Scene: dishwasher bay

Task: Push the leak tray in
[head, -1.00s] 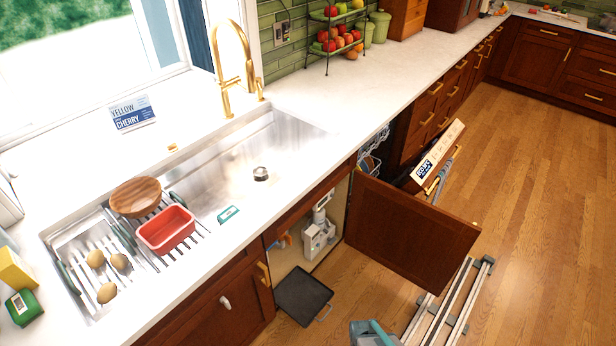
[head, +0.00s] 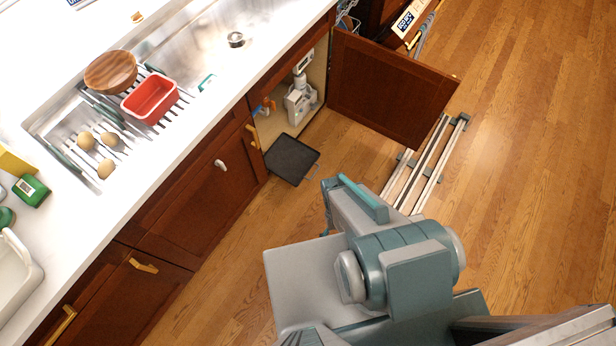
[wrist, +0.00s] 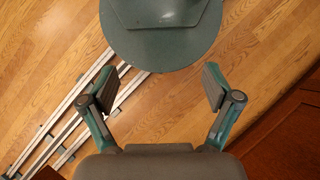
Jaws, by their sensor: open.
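The leak tray (head: 291,160) is a flat black square tray with a small handle at its outer right side. In the head view it sticks out from the open sink cabinet (head: 272,124), over the wood floor. In the wrist view my gripper (wrist: 160,86) is open and empty, its two fingers wide apart over the floor. The tray does not show in the wrist view. In the head view my arm is in front of and to the right of the tray, apart from it in the picture; the gripper is largely hidden there.
The open cabinet door (head: 385,90) swings out to the right of the tray. A white device (head: 301,103) stands inside the cabinet. The closed cabinet front (head: 205,195) is to the left. Open floor lies at right.

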